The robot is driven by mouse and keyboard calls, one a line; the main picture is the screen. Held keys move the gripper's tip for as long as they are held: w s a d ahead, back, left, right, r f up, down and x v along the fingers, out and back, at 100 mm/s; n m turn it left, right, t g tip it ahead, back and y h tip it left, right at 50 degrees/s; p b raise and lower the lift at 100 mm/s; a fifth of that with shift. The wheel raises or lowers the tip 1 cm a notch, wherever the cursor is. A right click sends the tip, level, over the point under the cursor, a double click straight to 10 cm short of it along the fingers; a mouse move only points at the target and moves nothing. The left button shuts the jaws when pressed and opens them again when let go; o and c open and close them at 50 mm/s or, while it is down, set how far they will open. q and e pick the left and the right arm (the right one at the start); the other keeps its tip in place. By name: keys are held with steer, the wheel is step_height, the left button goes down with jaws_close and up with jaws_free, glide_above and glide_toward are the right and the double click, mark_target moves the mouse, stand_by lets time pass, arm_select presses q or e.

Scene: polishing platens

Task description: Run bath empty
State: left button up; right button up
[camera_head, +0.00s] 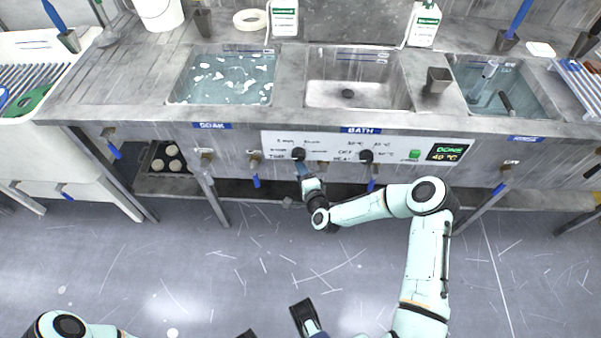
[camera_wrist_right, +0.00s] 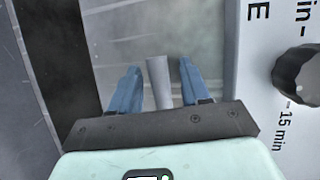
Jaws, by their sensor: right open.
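The bath basin (camera_head: 358,95) is the middle sink in the head view, above the BATH label (camera_head: 361,130). It looks bare, with a dark round drain (camera_head: 348,94) in its floor. Its control panel (camera_head: 275,143) has two black knobs, a green button and a display (camera_head: 449,153) reading DONE and 40 °C. My right gripper (camera_head: 302,168) is under the left knob (camera_head: 298,154). In the right wrist view its blue fingers (camera_wrist_right: 154,92) are open either side of a grey bar (camera_wrist_right: 158,80), with no clear contact.
The soak basin (camera_head: 225,78) on the left holds foamy water; the rinse basin (camera_head: 503,88) on the right holds water and tools. Several blue-handled valves hang under the counter, including one (camera_head: 371,183) right of my gripper.

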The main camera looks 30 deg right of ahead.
steer(key=shift+w+f, duration=0.1)
steer(key=shift+w, duration=0.2)
jaws_close()
